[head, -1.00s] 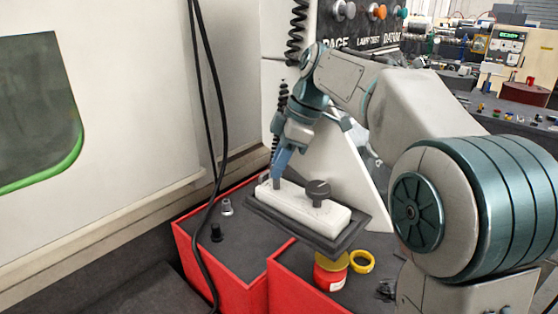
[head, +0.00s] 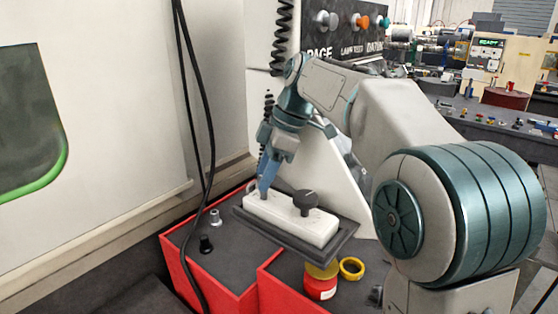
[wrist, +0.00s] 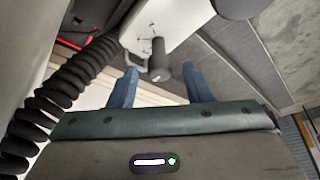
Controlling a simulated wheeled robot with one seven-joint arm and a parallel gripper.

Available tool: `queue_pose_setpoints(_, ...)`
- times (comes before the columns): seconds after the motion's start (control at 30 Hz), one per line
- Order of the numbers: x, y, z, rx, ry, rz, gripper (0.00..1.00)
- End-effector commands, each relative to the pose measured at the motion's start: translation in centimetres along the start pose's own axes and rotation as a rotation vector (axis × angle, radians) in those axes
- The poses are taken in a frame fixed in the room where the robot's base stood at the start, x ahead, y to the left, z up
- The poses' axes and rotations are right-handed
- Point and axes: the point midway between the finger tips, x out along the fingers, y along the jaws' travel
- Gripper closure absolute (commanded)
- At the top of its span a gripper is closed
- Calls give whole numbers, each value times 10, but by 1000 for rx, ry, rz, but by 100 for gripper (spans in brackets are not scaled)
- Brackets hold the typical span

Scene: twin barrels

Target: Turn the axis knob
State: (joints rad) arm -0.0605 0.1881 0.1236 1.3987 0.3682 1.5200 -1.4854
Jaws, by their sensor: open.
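A white control box (head: 318,232) lies on a dark tray and carries two dark knobs. One knob (head: 306,201) with a wide round head stands clear on the box's right half in the head view; part of a dark round knob also shows at the top of the wrist view (wrist: 236,7). The other knob (wrist: 159,62) is slim and stands between my fingers in the wrist view, with small marks around its base. I cannot read which is the axis knob. My gripper (head: 264,190) points down at the box's left end. It is open (wrist: 161,72), with gaps beside the slim knob.
The dark tray (head: 285,245) sits on red-sided cabinets (head: 207,285). A red and yellow button (head: 321,282), a yellow ring (head: 352,268) and two small knobs stand nearby. Black cables (head: 196,120) hang at the left, and a coiled cord (wrist: 65,83) runs close beside my gripper.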

Motion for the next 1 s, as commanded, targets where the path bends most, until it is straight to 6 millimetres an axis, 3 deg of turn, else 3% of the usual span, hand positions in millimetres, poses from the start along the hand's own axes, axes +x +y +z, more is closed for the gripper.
queue_pose_setpoints(0.3, -35, 1, -14, -1, 1, 5, 55)
queue_pose_setpoints(0.7, -111, -26, 40, 3, 0, 3, 55)
queue_pose_setpoints(1.0, -140, -37, 59, 1, -1, 1, 55)
